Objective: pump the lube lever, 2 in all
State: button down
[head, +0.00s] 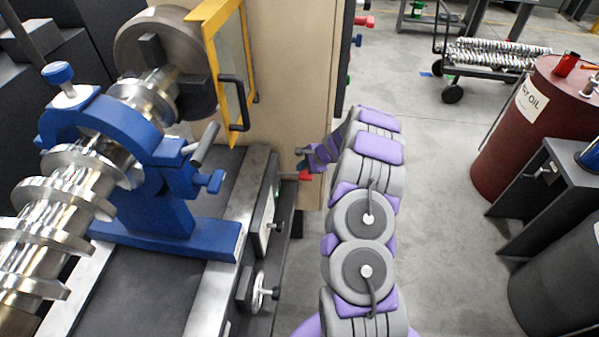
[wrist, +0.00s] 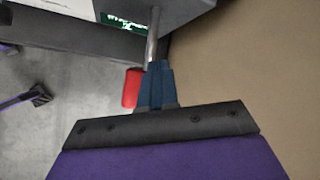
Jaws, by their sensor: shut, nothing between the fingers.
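The lube lever shows as a red grip (head: 299,176) on the near side of the machine in the head view, low beside the beige cabinet. In the wrist view the red grip (wrist: 132,88) is just left of my fingers, and a silver rod (wrist: 153,42) appears beyond the fingertips. My gripper (head: 301,152) is above the red grip in the head view, with its fingers closed together. In the wrist view my gripper (wrist: 155,68) is shut and empty. I cannot tell whether the fingers touch the lever or rod.
The lathe with a blue steady rest (head: 165,205) and a shiny crankshaft (head: 75,185) fills the left. A handwheel (head: 259,290) sticks out below. A beige cabinet (head: 285,80) stands behind my gripper. A dark red oil barrel (head: 520,130) stands right; open floor lies between.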

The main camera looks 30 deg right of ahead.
aim_at(297, 174)
jog(key=shift+a+f, duration=0.1)
jog(key=shift+a, duration=0.05)
jog(key=shift+d+f, duration=0.25)
jog(key=shift+s+f+b, duration=0.1)
jog(key=shift+f+b, duration=0.55)
jog(key=shift+f, duration=0.25)
dwell(1.0)
jog(key=shift+r, duration=0.15)
dwell(0.5)
jog(key=shift+w+a+r+p, duration=0.1)
jog(key=shift+a+r+p, duration=0.15)
jog(key=shift+r+p, duration=0.3)
jog(key=shift+w+a+r+p, duration=0.1)
jog(key=shift+a+r+p, duration=0.15)
jog(key=shift+r, duration=0.45)
jog(key=shift+a+r+p, duration=0.2)
jog(key=shift+r+p, duration=0.3)
jog(key=shift+r, duration=0.1)
jog(key=shift+r, duration=0.1)
jog(key=r+p, duration=0.2)
jog(key=r, duration=0.1)
jog(key=r+p, duration=0.1)
jog(key=shift+w+a+r+p, duration=0.2)
jog(key=shift+a+r+p, duration=0.1)
jog(key=shift+r+p, duration=0.05)
